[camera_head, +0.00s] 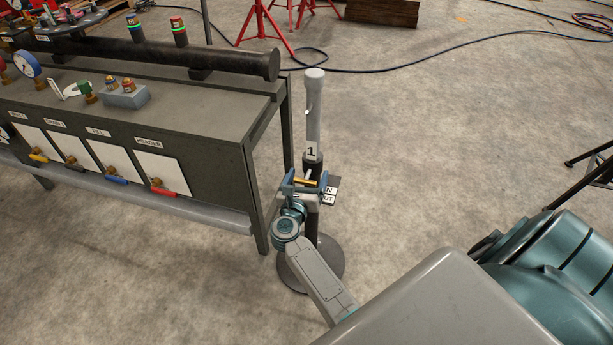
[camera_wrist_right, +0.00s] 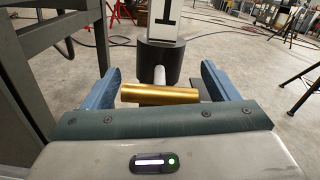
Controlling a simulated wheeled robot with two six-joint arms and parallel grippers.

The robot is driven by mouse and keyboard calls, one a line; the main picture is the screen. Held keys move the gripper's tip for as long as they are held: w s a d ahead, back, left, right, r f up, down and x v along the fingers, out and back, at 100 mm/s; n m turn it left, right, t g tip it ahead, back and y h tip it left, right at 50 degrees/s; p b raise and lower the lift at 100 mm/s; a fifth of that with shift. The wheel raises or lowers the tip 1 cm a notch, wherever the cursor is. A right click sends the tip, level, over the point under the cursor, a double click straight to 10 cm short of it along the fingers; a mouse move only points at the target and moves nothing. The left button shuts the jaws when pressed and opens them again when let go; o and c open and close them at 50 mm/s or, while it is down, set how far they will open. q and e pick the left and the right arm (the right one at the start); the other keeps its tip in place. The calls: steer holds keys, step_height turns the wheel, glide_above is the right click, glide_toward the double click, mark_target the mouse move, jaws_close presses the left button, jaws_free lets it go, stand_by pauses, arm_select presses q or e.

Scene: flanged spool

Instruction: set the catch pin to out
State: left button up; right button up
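The catch pin's gold crossbar (camera_wrist_right: 160,94) lies level on a pale rod that comes out of a dark collar (camera_wrist_right: 160,62) on the post. In the head view the gold crossbar (camera_head: 305,182) shows small at the post, below a white label with a 1 (camera_head: 311,151). My right gripper (camera_head: 307,176) is at the pin; its blue fingers stand open on either side of the crossbar, with narrow gaps at both ends in the wrist view. A plate with IN and OUT labels (camera_head: 329,194) sits right of the gripper, partly hidden. My left gripper is not in view.
The grey post (camera_head: 314,100) stands on a round dark base (camera_head: 331,262). A dark bench (camera_head: 232,110) with gauges, valves and a thick pipe is close on the left. Open concrete floor lies to the right, with cables and red stands at the back.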

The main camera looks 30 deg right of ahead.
steer(key=c, duration=1)
steer(key=v, duration=0.3)
steer(key=shift+s+a+f, duration=0.1)
steer(key=shift+f, duration=0.05)
steer(key=o, duration=1.4)
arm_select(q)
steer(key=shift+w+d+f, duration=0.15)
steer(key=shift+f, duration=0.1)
arm_select(e)
steer(key=shift+a, duration=0.1)
